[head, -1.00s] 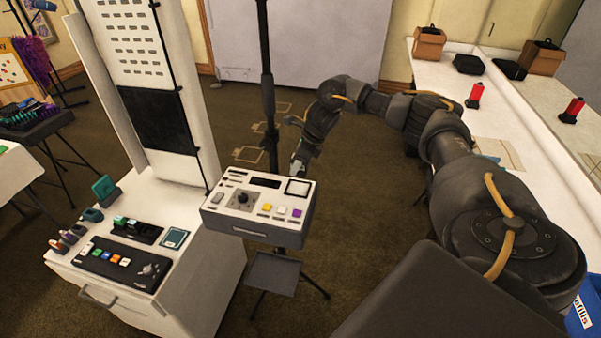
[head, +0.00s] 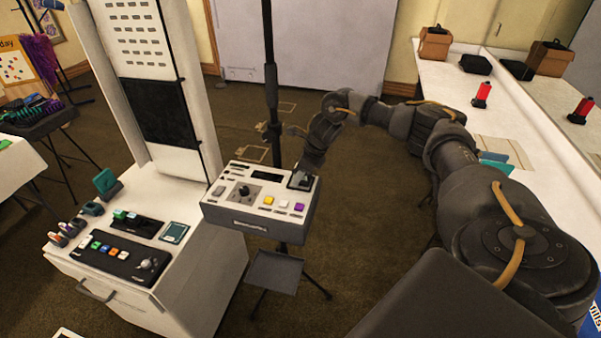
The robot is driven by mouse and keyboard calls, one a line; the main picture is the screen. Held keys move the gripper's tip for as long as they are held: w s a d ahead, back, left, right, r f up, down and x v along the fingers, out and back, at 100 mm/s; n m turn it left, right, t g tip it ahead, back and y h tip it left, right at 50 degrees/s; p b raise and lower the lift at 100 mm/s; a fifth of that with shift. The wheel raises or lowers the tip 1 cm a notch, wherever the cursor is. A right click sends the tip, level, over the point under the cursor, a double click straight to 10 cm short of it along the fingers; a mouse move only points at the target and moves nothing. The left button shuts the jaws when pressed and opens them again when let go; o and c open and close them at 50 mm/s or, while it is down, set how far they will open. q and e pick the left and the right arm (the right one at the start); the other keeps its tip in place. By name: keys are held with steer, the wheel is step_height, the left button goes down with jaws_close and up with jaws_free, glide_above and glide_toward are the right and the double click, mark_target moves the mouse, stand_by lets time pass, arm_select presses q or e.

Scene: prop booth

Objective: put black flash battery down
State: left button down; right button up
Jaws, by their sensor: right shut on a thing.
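My right gripper (head: 306,171) hangs low over the right rear corner of the white control box (head: 228,205) on a stand. It is shut on a small dark thing, which looks like the black flash battery (head: 299,181). My left gripper is not in view.
The box top also carries a dark knob and coloured buttons (head: 284,204). A white cabinet with a button panel (head: 112,259) stands to the left. A black pole (head: 271,90) rises behind the box. At right, a white counter (head: 460,110) holds a red item (head: 482,94).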

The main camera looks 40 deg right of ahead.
steer(key=o, duration=1.2)
steer(key=shift+r, duration=0.15)
steer(key=shift+r+p, duration=0.35)
steer(key=shift+p, duration=0.15)
steer(key=b+v, duration=0.2)
steer(key=v, duration=1)
steer(key=shift+r, duration=0.2)
